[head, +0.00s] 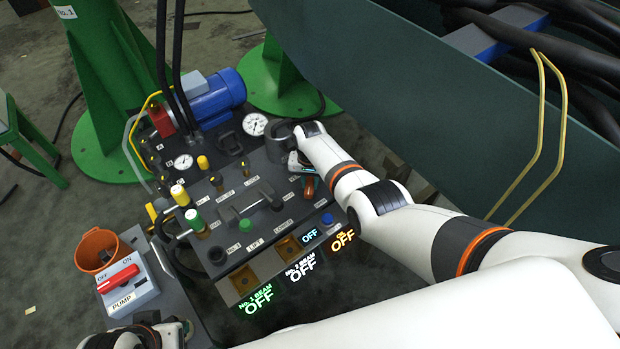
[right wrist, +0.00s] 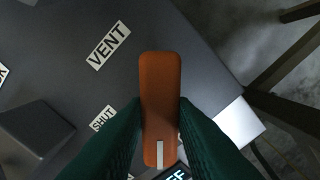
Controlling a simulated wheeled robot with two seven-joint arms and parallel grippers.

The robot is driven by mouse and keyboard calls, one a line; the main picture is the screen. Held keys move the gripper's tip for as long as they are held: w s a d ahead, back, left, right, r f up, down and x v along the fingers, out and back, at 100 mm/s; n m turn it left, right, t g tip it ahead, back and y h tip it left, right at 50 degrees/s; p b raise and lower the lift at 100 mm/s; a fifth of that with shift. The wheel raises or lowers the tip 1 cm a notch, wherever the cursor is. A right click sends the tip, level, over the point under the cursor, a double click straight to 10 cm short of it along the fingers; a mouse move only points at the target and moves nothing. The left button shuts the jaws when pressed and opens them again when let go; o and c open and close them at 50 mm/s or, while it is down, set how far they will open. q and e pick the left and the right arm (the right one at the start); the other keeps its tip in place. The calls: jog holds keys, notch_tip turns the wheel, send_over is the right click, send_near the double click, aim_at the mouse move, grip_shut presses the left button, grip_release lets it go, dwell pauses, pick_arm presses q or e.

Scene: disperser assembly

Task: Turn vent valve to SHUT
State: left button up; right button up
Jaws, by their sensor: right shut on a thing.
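The vent valve has an orange handle (right wrist: 160,95) with a white line at its lower end in the right wrist view. There the handle stands nearly upright, and the white line points down. A VENT label (right wrist: 108,46) lies up and left of it, and a SHUT label (right wrist: 103,118) lies to its lower left. My right gripper (right wrist: 160,120) is shut on the handle, with one dark green finger on each side. In the head view the orange handle (head: 309,187) shows just below my right gripper (head: 303,166). Only a piece of my left arm shows at the lower left edge.
The control panel holds green and yellow knobs, a dark bar handle (head: 252,205) and gauges (head: 255,124). A pump switch box (head: 128,290) and an orange cup (head: 98,250) stand at left. A large dark green beam (head: 400,100) rises close behind my right arm.

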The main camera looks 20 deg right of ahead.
jog(key=shift+r+m, duration=0.1)
jog(key=shift+m, duration=0.5)
jog(key=m, duration=0.3)
jog(key=shift+m, duration=0.3)
jog(key=m, duration=0.4)
jog(key=shift+p, duration=0.3)
jog(key=shift+m, duration=0.3)
jog(key=o, duration=1)
